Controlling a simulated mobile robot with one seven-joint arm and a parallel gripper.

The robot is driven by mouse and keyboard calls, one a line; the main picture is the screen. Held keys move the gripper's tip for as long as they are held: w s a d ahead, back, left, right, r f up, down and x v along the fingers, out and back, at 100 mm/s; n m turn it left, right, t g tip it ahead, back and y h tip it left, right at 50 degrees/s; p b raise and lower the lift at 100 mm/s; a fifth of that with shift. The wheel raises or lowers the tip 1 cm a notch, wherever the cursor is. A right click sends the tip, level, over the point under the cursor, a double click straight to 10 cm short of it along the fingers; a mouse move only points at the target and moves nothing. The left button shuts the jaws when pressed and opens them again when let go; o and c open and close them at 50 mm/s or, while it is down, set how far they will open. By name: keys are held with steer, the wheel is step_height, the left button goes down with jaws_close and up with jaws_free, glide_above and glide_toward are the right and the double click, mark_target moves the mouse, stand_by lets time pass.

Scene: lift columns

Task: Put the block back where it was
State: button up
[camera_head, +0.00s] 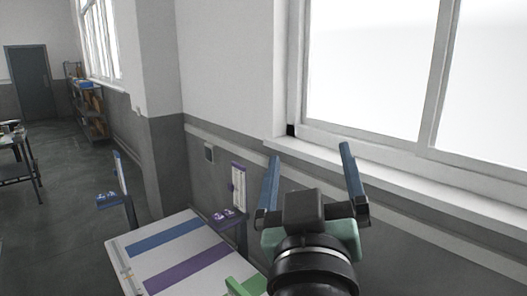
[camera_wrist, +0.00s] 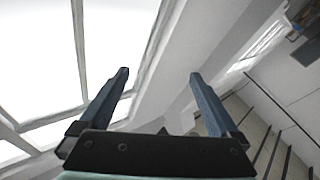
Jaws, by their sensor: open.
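My gripper (camera_head: 311,155) is raised in front of the wall and window, with its two blue fingers spread wide and nothing between them. In the wrist view my gripper (camera_wrist: 160,74) is also open and empty, facing the window and ceiling. A lift column with a blue platform (camera_head: 108,201) stands left of the striped table. A second column with a purple platform (camera_head: 224,216) stands at its far right. Both platforms carry small pale marks, too small to make out. A green piece (camera_head: 245,287) shows at the bottom, partly hidden by my arm. I cannot make out a block.
The white table top (camera_head: 196,228) has blue and purple stripes. The wall and window sill (camera_head: 400,168) run close behind and right of my gripper. A shelf (camera_head: 88,108) and a dark table (camera_head: 18,168) stand far left, with open floor between.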

steer(key=s+a+r+m+t+y, duration=0.1)
steer(key=s+a+r+t, duration=0.2)
steer(key=s+r, duration=0.2)
steer(key=s+a+r+t+y, duration=0.2)
steer(key=s+r, duration=0.4)
steer(key=r, duration=0.4)
steer(key=shift+a+r+m+t, duration=0.15)
steer(key=shift+a+m+t, duration=0.3)
steer(key=shift+t, duration=0.35)
